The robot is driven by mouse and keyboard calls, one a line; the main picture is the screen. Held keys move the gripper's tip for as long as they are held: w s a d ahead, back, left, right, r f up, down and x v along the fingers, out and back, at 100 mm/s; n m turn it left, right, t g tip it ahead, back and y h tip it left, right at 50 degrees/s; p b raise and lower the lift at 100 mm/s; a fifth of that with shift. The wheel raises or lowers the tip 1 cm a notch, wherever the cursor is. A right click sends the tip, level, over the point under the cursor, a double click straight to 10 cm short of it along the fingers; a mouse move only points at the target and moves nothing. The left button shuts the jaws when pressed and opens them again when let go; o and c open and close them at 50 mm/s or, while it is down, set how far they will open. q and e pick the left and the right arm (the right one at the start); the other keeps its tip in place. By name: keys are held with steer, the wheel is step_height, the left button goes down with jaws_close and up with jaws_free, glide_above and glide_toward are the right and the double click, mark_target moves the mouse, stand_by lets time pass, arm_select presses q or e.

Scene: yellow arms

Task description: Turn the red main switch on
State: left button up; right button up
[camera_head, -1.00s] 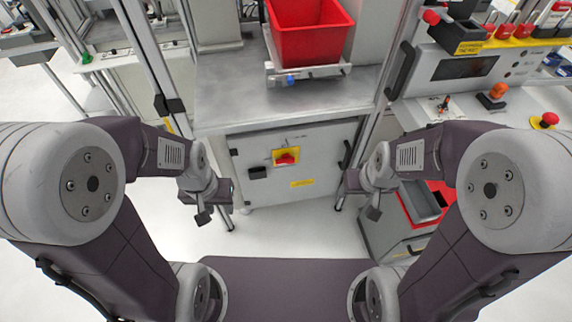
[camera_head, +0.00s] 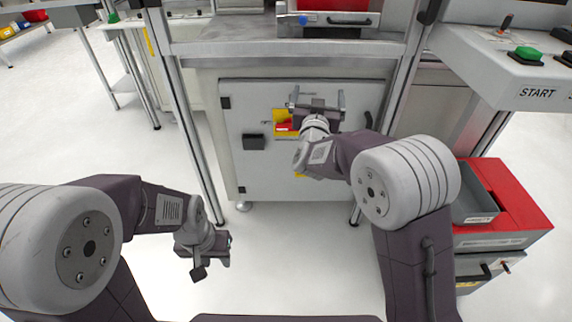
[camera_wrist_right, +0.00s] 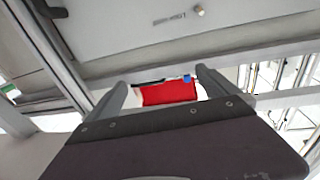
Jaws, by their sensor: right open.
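The red main switch (camera_head: 284,127) sits on a yellow plate (camera_head: 280,116) on the grey cabinet door. It is partly hidden by my right wrist, and I cannot tell which way its handle points. My right gripper (camera_head: 317,98) is open and empty in front of the door, up and to the right of the switch in the head view. Its two spread fingers also show in the right wrist view (camera_wrist_right: 163,88); the switch is not clearly seen there. My left gripper (camera_head: 217,256) hangs low at the left, away from the cabinet; its jaw opening is unclear.
The cabinet door (camera_head: 340,170) has a black latch (camera_head: 253,142) left of the switch. A metal worktop (camera_head: 230,45) juts out above. A red-topped drawer unit (camera_head: 520,205) and a console with a green START button (camera_head: 528,53) stand right. The floor before the door is clear.

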mark_target(288, 128)
steer(key=a+f+n+y+b, duration=0.1)
steer(key=a+f+b, duration=0.2)
steer(key=f, duration=0.3)
steer(key=s+a+f+y+b, duration=0.1)
steer(key=a+f+b, duration=0.1)
steer(key=f+b, duration=0.3)
steer(key=a+f+n+y+b, duration=0.1)
steer(key=a+f+b, duration=0.15)
steer(key=f, duration=0.45)
steer(key=w+p, duration=0.1)
steer(key=w, duration=0.1)
steer(key=w+p, duration=0.1)
steer(key=w, duration=0.2)
steer(key=w+p, duration=0.2)
steer(key=w, duration=0.1)
steer(key=shift+a+f, duration=0.2)
steer(key=shift+a, duration=0.2)
arm_select(q)
step_height(288, 128, down, 11)
steer(key=shift+s+d+r, duration=0.15)
steer(key=shift+s+d, duration=0.05)
steer(key=shift+s, duration=0.1)
arm_select(e)
steer(key=shift+w+r, duration=0.2)
steer(key=shift+w, duration=0.2)
steer(key=c, duration=1.4)
steer(key=shift+o, duration=0.2)
